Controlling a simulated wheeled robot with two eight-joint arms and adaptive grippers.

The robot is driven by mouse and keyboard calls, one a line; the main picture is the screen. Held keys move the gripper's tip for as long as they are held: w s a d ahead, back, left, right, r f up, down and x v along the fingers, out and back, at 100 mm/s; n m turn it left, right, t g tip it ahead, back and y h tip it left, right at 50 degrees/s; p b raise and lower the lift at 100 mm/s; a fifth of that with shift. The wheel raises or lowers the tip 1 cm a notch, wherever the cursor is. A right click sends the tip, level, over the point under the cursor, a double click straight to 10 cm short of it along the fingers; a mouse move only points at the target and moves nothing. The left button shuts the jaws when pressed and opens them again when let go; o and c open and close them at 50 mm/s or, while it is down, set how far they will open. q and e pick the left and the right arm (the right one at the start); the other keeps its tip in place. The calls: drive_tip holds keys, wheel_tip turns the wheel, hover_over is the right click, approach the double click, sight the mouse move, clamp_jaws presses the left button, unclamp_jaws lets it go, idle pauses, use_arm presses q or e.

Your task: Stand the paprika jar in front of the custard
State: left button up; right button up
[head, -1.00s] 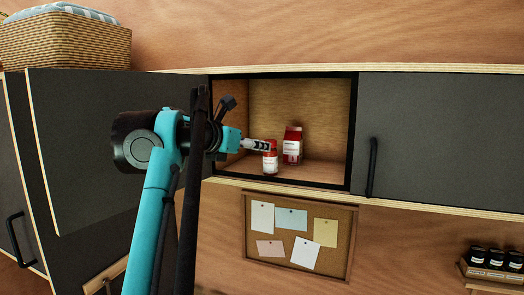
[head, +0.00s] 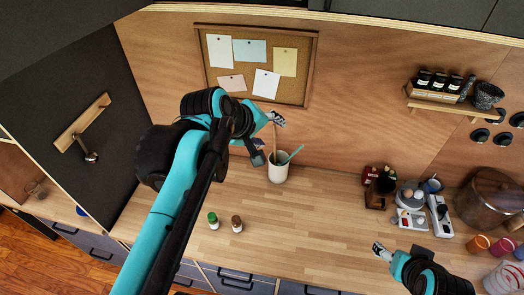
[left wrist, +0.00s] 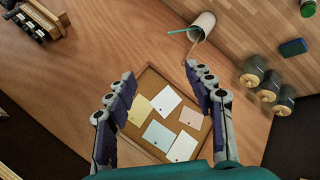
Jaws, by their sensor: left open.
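The cabinet holding a small red-lidded jar and a red carton, seen a second ago, is outside both current views, so neither the paprika jar nor the custard can be made out. My left gripper (head: 277,119) is in front of the wall near the pinboard (head: 211,80). In the left wrist view its two fingers (left wrist: 160,88) are spread apart with nothing between them. My right gripper (head: 383,251) is low over the right part of the counter, and its finger gap is too small to judge.
The wooden counter (head: 310,225) carries a green-lidded jar (head: 213,221), a brown-lidded jar (head: 236,224) and a white utensil cup (head: 278,172). Appliances and a large pot (head: 490,200) crowd the right. A spice shelf (head: 437,105) hangs above. Mid-counter is clear.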

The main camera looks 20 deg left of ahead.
use_arm(q)
drive_tip(key=s+d+f+m, duration=0.1)
drive_tip(key=s+f+m, duration=0.3)
drive_tip(key=f, duration=0.4)
drive_tip(key=s+d+f+m+g+y, duration=0.1)
drive_tip(key=s+f+m, duration=0.4)
drive_tip(key=f+m, duration=0.2)
drive_tip(key=shift+s+d+f+g+y, duration=0.25)
drive_tip(key=shift+f+g+y, duration=0.05)
drive_tip(key=shift+f, duration=0.5)
wheel_tip(320, 180, down, 34)
drive_tip(key=b, duration=3.4)
